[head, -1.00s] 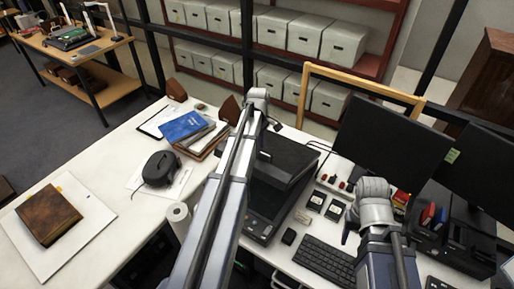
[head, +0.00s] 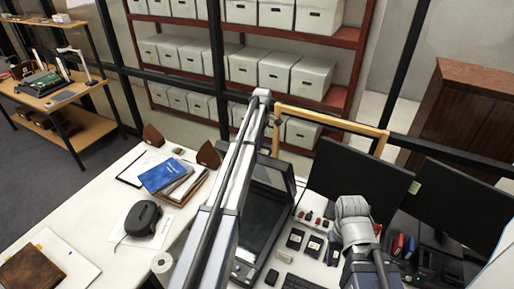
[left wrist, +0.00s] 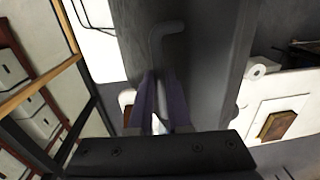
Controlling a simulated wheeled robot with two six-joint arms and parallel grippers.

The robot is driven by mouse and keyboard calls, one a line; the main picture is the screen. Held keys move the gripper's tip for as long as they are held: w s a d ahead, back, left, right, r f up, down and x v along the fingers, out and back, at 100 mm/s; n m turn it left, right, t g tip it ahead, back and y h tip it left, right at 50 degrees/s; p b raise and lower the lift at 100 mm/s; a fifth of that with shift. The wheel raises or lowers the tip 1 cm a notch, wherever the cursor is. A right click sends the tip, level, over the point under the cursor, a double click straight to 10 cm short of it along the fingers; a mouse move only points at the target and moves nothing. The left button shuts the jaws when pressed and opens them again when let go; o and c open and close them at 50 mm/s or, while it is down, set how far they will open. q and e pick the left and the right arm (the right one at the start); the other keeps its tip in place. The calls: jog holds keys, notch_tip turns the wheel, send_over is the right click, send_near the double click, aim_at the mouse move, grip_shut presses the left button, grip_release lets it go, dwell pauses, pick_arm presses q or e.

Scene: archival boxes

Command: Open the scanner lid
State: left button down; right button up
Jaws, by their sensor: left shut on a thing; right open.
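The black scanner (head: 256,238) stands on the white desk, and its dark bed is uncovered. Its lid (head: 270,174) is raised and tilted up at the back. My left arm crosses in front of the scanner and hides part of it. My left gripper (head: 275,132) is at the raised lid's upper edge, mostly hidden behind my arm. In the left wrist view, the shut fingers (left wrist: 160,92) are against the large dark grey lid panel (left wrist: 207,45). My right gripper (head: 334,248) is open and empty, above the desk right of the scanner.
Small cartridges (head: 295,239) lie right of the scanner. Books (head: 168,174), a black device (head: 142,217) and a paper roll (head: 162,264) are to its left. Shelves of archival boxes (head: 260,70) fill the back.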

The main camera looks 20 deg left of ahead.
pick_arm(q)
jog(key=shift+w, duration=0.4)
pick_arm(e)
jog(key=shift+w, duration=0.15)
pick_arm(q)
jog(key=c, duration=0.9)
grip_release()
jog(key=shift+o, duration=0.2)
pick_arm(e)
jog(key=shift+w, duration=0.1)
